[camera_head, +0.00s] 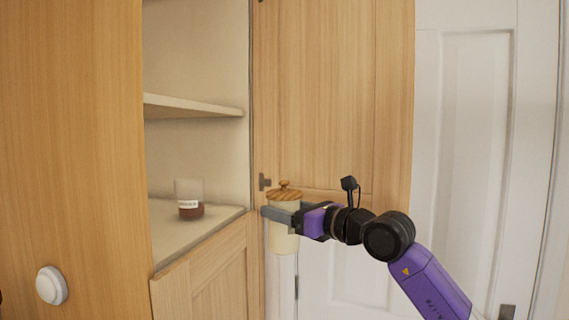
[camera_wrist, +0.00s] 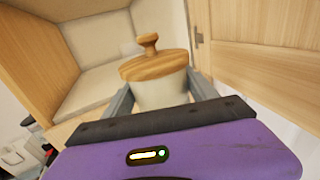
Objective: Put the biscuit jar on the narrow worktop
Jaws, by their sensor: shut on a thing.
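The biscuit jar (camera_head: 284,236) is cream with a round wooden lid and knob. My gripper (camera_head: 280,215) is shut around its body and holds it upright in front of the open cabinet door. In the wrist view the jar (camera_wrist: 160,92) sits between the two grey fingers of my gripper (camera_wrist: 158,96), its lid above them. Its lower part is hidden there by the gripper body. I cannot tell which surface is the narrow worktop; a pale shelf surface (camera_head: 170,235) lies inside the cabinet, left of the jar.
The open wooden door (camera_head: 325,90) stands behind my gripper. A white panelled door (camera_head: 470,130) is at right. Blurred items (camera_wrist: 25,150) show at the wrist view's lower left.

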